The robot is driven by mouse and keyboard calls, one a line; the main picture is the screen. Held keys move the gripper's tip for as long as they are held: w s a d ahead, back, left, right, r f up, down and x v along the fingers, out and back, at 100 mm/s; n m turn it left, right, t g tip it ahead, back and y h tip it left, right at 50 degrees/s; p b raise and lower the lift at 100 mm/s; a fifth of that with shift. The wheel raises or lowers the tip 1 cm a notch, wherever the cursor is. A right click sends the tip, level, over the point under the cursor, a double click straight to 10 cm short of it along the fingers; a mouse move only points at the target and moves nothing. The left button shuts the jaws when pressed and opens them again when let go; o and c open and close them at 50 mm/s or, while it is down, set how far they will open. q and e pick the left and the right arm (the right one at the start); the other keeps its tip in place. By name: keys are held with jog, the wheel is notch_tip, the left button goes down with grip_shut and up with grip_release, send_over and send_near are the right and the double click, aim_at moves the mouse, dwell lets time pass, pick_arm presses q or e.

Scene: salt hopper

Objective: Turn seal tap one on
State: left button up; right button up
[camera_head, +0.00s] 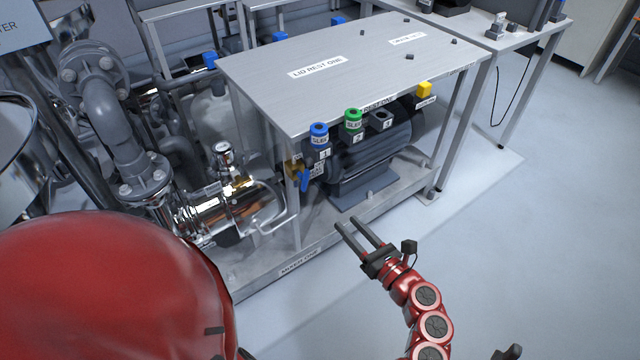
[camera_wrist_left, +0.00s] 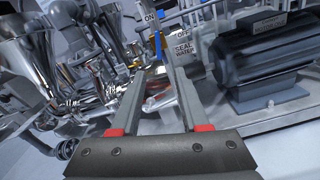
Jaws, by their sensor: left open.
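Seal tap one appears as a brass valve with a blue lever (camera_head: 304,181) at the near left corner of the metal-topped frame. In the head view the lever hangs down. In the left wrist view the blue lever (camera_wrist_left: 158,45) shows between the fingertips, near an ON label (camera_wrist_left: 149,17), an OFF label (camera_wrist_left: 182,36) and a SEAL WATER label (camera_wrist_left: 182,49). My left gripper (camera_head: 348,222) is open and empty, low and to the right of the tap, apart from it. Its fingers (camera_wrist_left: 163,75) point toward the tap. My right gripper is not clearly seen.
The metal table top (camera_head: 350,65) overhangs the tap. The floor at right (camera_head: 540,240) is clear.

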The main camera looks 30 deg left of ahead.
aim_at(307, 182)
pick_arm(q)
jog(key=x, duration=1.6)
jog(key=shift+a+r, duration=0.1)
jog(key=shift+a, duration=0.4)
grip_shut()
